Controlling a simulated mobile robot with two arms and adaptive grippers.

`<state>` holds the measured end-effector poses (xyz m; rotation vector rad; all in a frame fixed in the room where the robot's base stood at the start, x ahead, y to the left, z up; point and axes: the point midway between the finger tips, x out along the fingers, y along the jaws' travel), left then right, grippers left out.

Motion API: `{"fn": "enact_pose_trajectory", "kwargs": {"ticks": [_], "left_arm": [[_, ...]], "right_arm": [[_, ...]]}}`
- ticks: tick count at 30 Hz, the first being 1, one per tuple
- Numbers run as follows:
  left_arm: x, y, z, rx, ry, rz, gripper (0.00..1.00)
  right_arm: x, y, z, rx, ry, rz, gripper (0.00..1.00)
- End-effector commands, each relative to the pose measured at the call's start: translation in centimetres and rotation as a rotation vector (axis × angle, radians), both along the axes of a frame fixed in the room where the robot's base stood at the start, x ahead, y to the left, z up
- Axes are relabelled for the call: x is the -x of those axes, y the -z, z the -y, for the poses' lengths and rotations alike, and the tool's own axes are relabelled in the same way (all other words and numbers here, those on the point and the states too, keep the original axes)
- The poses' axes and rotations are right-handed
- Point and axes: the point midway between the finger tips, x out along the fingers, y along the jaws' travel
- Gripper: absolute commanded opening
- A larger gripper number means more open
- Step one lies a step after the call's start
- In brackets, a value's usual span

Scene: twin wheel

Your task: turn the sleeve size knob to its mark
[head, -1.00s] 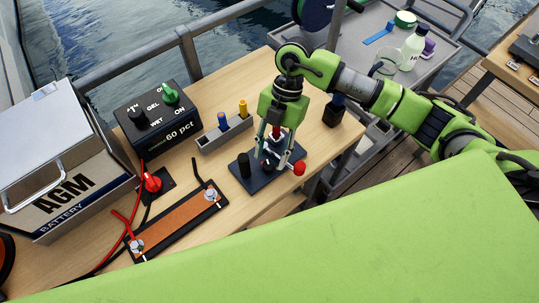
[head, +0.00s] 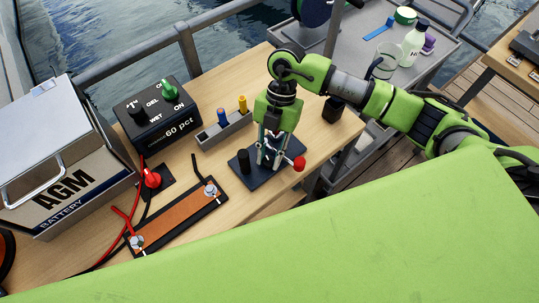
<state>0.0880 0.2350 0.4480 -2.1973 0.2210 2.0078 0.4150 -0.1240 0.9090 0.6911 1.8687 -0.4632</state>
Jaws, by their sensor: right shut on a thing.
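A small dark press (head: 262,179) with a flat base plate stands near the front right edge of the wooden bench. It has a black post (head: 243,161) on its left and a lever ending in a red ball (head: 299,164) on its right. My right gripper (head: 269,158) points down over the middle of the press, with its fingers shut on what seems to be the sleeve size knob. The fingers hide the knob almost wholly, so its pointer and mark cannot be read. My left gripper is not in view.
A grey tray (head: 224,133) with blue and yellow pegs stands behind the press. A charger box (head: 158,125), a red switch knob (head: 152,179), a copper-coloured strip (head: 178,218) and a battery (head: 62,170) are to the left. A black cup (head: 333,109) stands behind right.

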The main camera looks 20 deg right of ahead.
Motion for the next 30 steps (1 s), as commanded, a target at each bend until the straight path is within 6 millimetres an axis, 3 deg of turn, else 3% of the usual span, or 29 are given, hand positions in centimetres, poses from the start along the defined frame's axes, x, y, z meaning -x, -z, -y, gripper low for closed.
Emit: {"fn": "enact_pose_trajectory", "kwargs": {"ticks": [1,7,18,19,21,30], "left_arm": [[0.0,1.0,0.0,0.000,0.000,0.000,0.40],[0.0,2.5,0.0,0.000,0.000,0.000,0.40],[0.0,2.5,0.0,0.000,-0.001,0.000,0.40],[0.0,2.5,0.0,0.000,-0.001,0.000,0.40],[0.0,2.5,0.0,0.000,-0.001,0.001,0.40],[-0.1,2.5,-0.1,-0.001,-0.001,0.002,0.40]], "right_arm": [[-0.3,0.3,-0.2,-0.002,-0.058,0.004,0.00],[-0.3,0.2,-0.3,-0.002,-0.257,0.004,0.00],[-0.1,-0.1,-0.2,-0.002,-0.298,0.000,0.00],[-0.1,-0.1,-0.2,-0.002,-0.298,0.000,0.27],[-0.1,-0.1,-0.2,-0.002,-0.298,0.000,0.38],[-0.2,-0.1,-0.2,-0.002,-0.296,0.000,0.38]]}}
